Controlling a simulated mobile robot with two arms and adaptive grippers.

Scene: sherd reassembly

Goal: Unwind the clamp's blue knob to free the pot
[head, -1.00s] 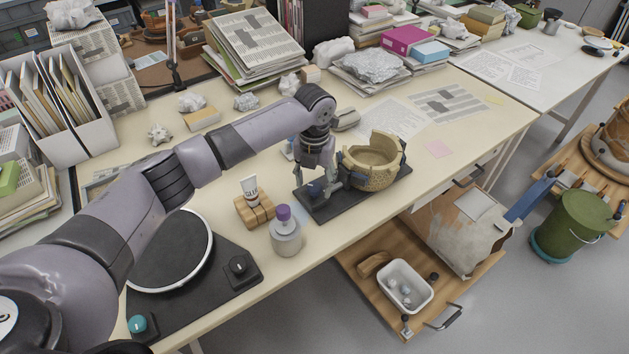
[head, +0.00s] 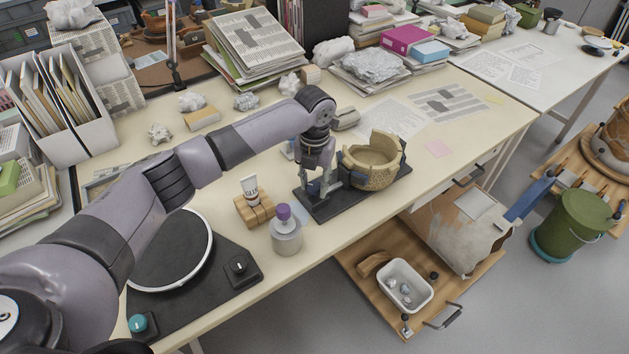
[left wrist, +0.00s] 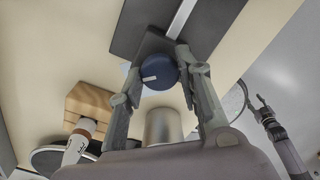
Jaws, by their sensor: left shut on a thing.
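The brown, broken-rimmed pot (head: 368,168) stands in the clamp at the far end of its dark base (head: 345,203) on the table. The clamp's blue knob (left wrist: 157,72), with a white mark, shows in the left wrist view. My left gripper (head: 324,190) is at the near end of the base, left of the pot. In the left wrist view (left wrist: 158,75) its two fingers lie on either side of the knob and are shut on it. In the head view the fingers mostly hide the knob. What seems to be my right gripper (left wrist: 260,103) shows small at the right of the left wrist view.
A grey bottle with a purple cap (head: 286,232) and a wooden block (head: 254,209) holding a glue tube (head: 250,188) stand close to the left of the base. A turntable (head: 165,255) lies nearer. The table's front edge runs close by.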

